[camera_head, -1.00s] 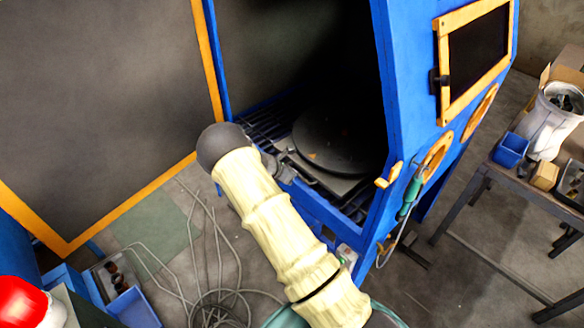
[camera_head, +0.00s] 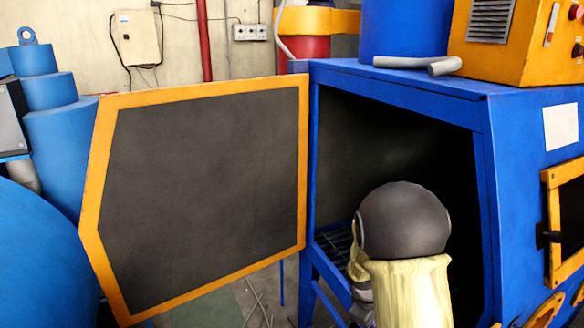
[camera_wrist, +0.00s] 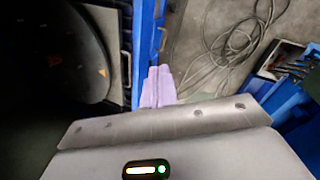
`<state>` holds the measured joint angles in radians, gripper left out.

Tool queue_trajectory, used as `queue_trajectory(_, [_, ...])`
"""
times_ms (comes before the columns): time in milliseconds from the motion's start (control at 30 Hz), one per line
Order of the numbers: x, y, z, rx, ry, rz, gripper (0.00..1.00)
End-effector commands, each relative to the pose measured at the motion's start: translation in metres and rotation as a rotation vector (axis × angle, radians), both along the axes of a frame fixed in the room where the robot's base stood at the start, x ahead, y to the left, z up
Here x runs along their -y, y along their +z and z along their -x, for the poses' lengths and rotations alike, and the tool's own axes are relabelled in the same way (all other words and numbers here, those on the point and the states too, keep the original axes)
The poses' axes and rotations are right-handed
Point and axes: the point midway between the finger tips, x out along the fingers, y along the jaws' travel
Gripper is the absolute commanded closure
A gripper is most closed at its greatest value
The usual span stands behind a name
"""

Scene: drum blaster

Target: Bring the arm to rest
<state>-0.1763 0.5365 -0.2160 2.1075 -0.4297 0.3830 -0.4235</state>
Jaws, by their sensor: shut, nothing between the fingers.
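My gripper (camera_wrist: 158,72) shows in the wrist view with its pale purple fingers together and nothing held. It is above the blue front edge (camera_wrist: 145,45) of the blasting cabinet, with the dark round turntable (camera_wrist: 68,50) to the left. In the head view my arm, with a cream sleeve and a dark rounded joint (camera_head: 405,220), rises from the bottom in front of the cabinet opening. My gripper is not visible in the head view.
The blue cabinet (camera_head: 400,88) stands open, its orange-framed door (camera_head: 205,185) swung to the left. Blue tanks (camera_head: 55,130) stand at the far left. Cables (camera_wrist: 230,45) lie on the floor, beside a blue bin (camera_wrist: 285,95) in the wrist view.

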Motion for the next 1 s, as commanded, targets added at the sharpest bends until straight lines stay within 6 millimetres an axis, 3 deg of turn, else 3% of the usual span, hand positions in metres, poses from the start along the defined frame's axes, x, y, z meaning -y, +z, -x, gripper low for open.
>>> queue_trajectory(200, [-0.021, 0.043, 0.061, 0.089, -0.317, -0.186, 1.0])
queue_trajectory(500, [-0.047, 0.078, 0.141, 0.168, -0.692, -0.374, 1.0])
queue_trajectory(667, [-0.051, 0.082, 0.156, 0.18, -0.767, -0.405, 1.0])
queue_trajectory(1000, [-0.051, 0.082, 0.156, 0.18, -0.767, -0.406, 1.0])
